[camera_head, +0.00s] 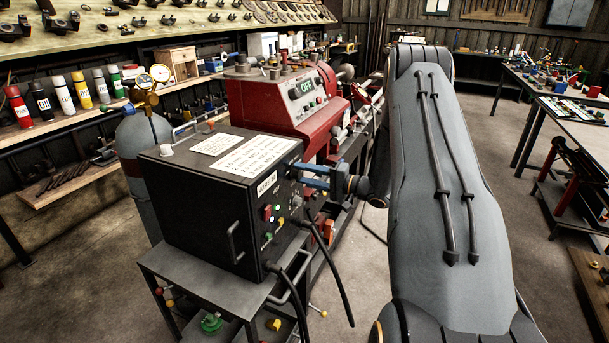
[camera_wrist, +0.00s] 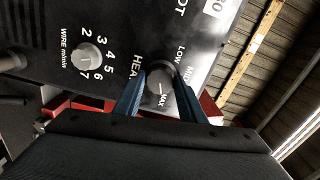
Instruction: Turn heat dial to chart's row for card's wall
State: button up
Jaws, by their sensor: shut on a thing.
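The black welder box (camera_head: 195,195) stands on a grey cart. Two white printed sheets lie on top: a larger chart (camera_head: 254,156) and a smaller card (camera_head: 216,144); their text is too small to read. My gripper (camera_wrist: 158,82) has its blue fingers on either side of the round dark heat dial (camera_wrist: 160,75) and is shut on it. LOW, MID and MAX labels show around the dial, and HEAT is partly hidden by a finger. I cannot tell exactly where the dial points. In the head view my gripper (camera_head: 298,167) reaches the panel from the right, hiding the dial.
A grey wire-speed dial (camera_wrist: 90,57) with numbers sits beside the heat dial. Below on the panel are coloured buttons (camera_head: 268,213) and black cables (camera_head: 325,265). A red lathe (camera_head: 300,105) stands behind, and a gas cylinder (camera_head: 143,140) left.

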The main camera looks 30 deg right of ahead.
jog(key=o, duration=1)
jog(key=shift+o, duration=0.2)
jog(key=shift+d, duration=0.1)
jog(key=b+v, duration=0.2)
jog(key=v, duration=0.5)
jog(key=shift+s+d, duration=0.2)
jog(key=shift+s, duration=0.15)
